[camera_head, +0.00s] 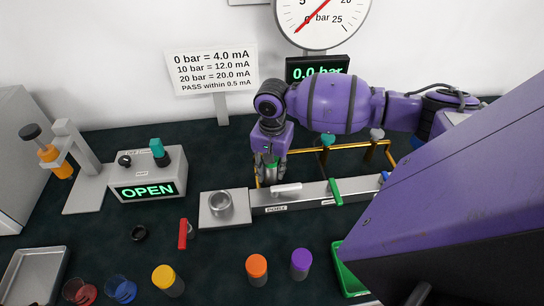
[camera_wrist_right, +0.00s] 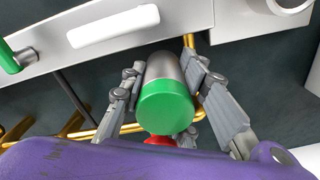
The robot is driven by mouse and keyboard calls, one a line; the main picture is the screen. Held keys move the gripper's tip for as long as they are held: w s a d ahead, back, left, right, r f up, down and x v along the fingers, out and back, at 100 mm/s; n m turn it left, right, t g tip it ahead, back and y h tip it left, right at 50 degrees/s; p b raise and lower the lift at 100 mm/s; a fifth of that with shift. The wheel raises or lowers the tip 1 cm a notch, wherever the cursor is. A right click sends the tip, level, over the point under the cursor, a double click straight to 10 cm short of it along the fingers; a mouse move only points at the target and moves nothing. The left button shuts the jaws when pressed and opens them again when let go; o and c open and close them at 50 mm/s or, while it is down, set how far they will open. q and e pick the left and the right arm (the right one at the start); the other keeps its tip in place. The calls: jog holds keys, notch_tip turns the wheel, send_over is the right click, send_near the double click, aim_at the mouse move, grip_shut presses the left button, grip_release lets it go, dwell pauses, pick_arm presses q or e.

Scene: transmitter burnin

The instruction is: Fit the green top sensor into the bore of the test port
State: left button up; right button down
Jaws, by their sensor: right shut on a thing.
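The green top sensor (camera_wrist_right: 165,107) has a grey cylindrical body and a green cap. In the wrist view my right gripper (camera_wrist_right: 170,85) is shut on it, with fingers on both sides and the cap facing the camera. In the head view my right gripper (camera_head: 270,172) points down behind the grey rail, and the sensor is mostly hidden there. The likely test port is the round grey ring (camera_head: 221,203) on the block at the rail's left end, to the left of the gripper and apart from it. My left gripper is not in view.
The rail (camera_head: 310,195) carries a white handle (camera_head: 287,189) and a green handle (camera_head: 335,191). Gold pipes (camera_head: 350,147) run behind it. Orange (camera_head: 257,265), purple (camera_head: 301,260) and yellow (camera_head: 164,275) topped cylinders stand in front. The box reading OPEN (camera_head: 147,190) is left of the port.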

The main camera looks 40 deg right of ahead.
aim_at(272, 176)
notch_tip(272, 176, down, 3)
jog(key=shift+f, duration=0.2)
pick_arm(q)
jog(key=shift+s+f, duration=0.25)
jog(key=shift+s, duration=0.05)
pick_arm(e)
jog(key=shift+f, duration=0.1)
jog(key=c, duration=1.4)
grip_release()
jog(key=shift+o, duration=0.2)
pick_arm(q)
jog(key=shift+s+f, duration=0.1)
